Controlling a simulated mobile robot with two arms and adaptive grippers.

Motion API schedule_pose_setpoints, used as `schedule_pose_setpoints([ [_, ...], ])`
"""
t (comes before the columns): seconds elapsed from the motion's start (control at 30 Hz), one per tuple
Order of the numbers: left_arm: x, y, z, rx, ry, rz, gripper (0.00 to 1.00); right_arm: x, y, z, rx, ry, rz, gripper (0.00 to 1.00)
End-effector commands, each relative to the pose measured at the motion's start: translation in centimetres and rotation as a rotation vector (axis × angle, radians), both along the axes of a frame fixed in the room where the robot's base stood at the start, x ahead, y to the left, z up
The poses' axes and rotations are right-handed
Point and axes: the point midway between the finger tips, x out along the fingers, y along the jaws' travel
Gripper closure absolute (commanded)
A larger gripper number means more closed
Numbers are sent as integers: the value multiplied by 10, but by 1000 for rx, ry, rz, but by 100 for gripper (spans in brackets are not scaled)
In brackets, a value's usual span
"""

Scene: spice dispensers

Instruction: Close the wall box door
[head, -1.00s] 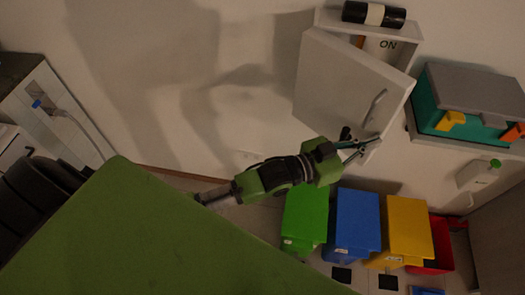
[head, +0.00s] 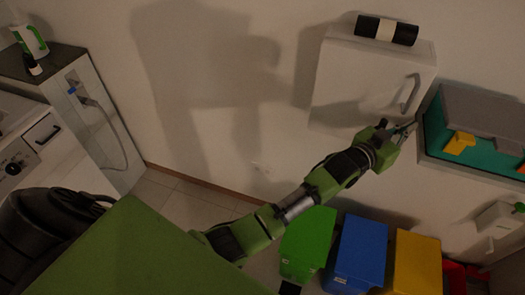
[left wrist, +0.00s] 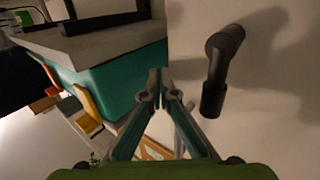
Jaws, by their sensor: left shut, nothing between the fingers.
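The white wall box door (head: 360,80) lies across the front of the wall box and hides its inside. I see no clear gap at its edge, but cannot tell if it is fully latched. The door's bar handle (head: 411,93) is near its right edge; it also shows dark in the left wrist view (left wrist: 220,65). My left gripper (head: 408,127) is shut and empty at the door's lower right corner, below the handle. In the left wrist view its fingertips (left wrist: 160,84) meet left of the handle; contact with the door is unclear. My right gripper is not in view.
A dark roll with a white band (head: 387,30) lies on top of the box. A teal case with grey lid (head: 478,130) stands close to the right. Green (head: 308,243), blue (head: 359,250) and yellow (head: 416,262) bins stand below. Bare wall is to the left.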

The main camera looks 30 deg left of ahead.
Motion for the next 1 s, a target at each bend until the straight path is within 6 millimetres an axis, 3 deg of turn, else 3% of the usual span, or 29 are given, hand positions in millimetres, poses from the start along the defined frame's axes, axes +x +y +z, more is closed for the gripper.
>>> schedule_pose_setpoints([
  [0.3,15,0,0,-1,0,-3,100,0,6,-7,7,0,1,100],
  [1.0,16,2,3,-1,-5,0,100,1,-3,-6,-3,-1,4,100],
])
